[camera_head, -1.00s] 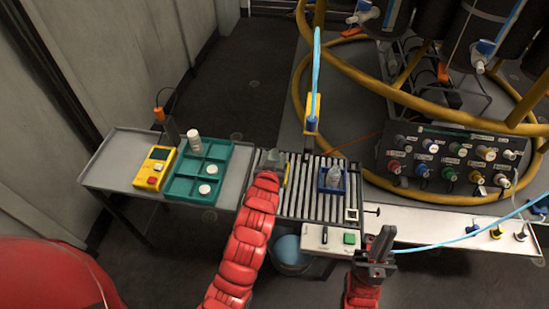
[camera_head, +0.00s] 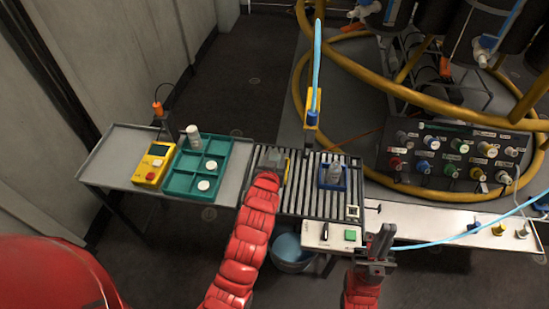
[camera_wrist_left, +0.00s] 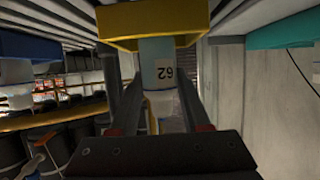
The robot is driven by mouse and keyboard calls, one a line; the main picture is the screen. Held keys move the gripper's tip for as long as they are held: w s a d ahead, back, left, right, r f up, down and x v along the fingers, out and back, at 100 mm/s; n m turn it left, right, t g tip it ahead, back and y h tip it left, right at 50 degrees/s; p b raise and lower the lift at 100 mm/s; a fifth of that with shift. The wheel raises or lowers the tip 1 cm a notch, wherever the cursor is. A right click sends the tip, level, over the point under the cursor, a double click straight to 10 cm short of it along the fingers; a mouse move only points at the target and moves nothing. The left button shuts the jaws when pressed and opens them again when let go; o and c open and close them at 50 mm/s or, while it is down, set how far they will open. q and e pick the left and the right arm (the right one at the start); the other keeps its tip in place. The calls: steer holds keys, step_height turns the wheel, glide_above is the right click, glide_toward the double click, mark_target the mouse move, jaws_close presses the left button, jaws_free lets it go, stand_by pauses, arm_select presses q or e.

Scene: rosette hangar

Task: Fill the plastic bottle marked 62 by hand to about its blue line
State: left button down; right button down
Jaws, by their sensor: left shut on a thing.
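My left gripper (camera_head: 270,158) is at the left end of the roller conveyor (camera_head: 308,205), low over the rollers. In the left wrist view its fingers (camera_wrist_left: 160,112) are shut on a pale bottle marked 62 (camera_wrist_left: 163,75); the label appears upside down there. The bottle's blue line and fill level cannot be made out. A second clear bottle (camera_head: 335,170) stands in a small blue tray (camera_head: 322,186) on the conveyor.
A light-blue hose (camera_head: 317,60) hangs to a yellow post (camera_head: 311,125) behind the conveyor. A teal tray (camera_head: 180,185) with white-capped containers and a yellow meter (camera_head: 155,163) are on the left table. A control box (camera_head: 332,236) is in front; a valve panel (camera_head: 455,160) is at right.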

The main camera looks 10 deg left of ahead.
mark_target(274, 151)
arm_select(q)
steer(key=shift+f, duration=0.15)
steer(key=shift+f, duration=0.35)
steer(key=shift+f+b, duration=0.3)
steer(key=shift+b, duration=0.2)
stand_by(0.4)
jaws_free()
stand_by(0.4)
steer(key=shift+r+p, duration=1.5)
steer(key=shift+r, duration=1.5)
